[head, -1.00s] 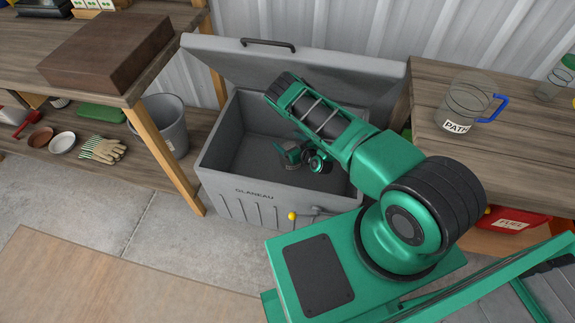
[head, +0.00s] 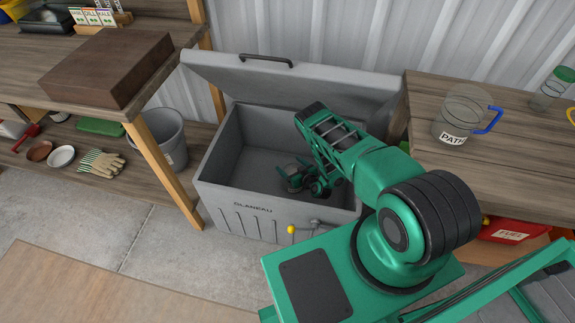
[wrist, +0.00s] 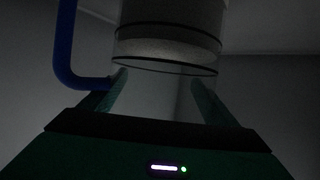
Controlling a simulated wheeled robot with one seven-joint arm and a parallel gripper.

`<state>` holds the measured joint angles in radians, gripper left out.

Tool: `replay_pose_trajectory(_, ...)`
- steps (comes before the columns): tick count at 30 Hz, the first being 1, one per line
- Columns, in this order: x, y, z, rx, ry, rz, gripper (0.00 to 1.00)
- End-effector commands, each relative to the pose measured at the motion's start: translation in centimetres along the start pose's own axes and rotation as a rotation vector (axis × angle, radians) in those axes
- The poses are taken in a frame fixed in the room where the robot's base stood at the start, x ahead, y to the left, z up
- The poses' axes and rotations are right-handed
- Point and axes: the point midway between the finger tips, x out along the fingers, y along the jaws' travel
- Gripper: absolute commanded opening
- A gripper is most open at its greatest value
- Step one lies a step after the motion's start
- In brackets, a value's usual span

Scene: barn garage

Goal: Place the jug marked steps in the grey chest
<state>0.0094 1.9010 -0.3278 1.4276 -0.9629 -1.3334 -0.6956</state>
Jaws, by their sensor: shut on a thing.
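The grey chest (head: 270,222) stands open, its lid (head: 300,80) tilted back against the wall. My gripper (head: 306,184) is inside the chest, towards its right front part, below the rim. In the wrist view my gripper (wrist: 158,82) is shut on a clear jug (wrist: 168,45) with a blue handle (wrist: 67,45) at the left. No label shows on this jug, and I cannot tell whether it touches the chest floor. Another jug (head: 462,112), marked PATH, stands on the right bench.
The right bench (head: 425,90) also holds a green-lidded jar (head: 552,90). A red FUEL container (head: 512,232) is below it. The left workbench carries a brown box (head: 108,65); a grey bucket (head: 165,135) and gloves (head: 102,162) sit on its lower shelf. The chest's left part looks empty.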

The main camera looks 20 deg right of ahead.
Motion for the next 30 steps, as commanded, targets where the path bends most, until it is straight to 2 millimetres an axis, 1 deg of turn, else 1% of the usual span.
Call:
replay_pose_trajectory(7, 0.1, 0.0, -0.1, 0.000, 0.003, 0.000, 0.19)
replay_pose_trajectory(8, 0.0, -0.1, 0.0, 0.000, 0.000, -0.001, 0.87)
replay_pose_trajectory(9, 0.0, -0.1, 0.0, 0.000, 0.000, -0.001, 0.96)
replay_pose_trajectory(10, 0.0, -0.1, 0.0, 0.000, 0.000, -0.001, 1.00)
replay_pose_trajectory(17, 0.0, -0.1, 0.0, 0.000, 0.000, -0.001, 1.00)
replay_pose_trajectory(20, -0.4, -0.2, 0.1, 0.000, -0.002, -0.003, 1.00)
replay_pose_trajectory(23, -1.2, -0.3, 0.1, -0.001, -0.003, -0.005, 1.00)
replay_pose_trajectory(30, -4.2, -0.3, 0.2, -0.005, -0.004, -0.007, 1.00)
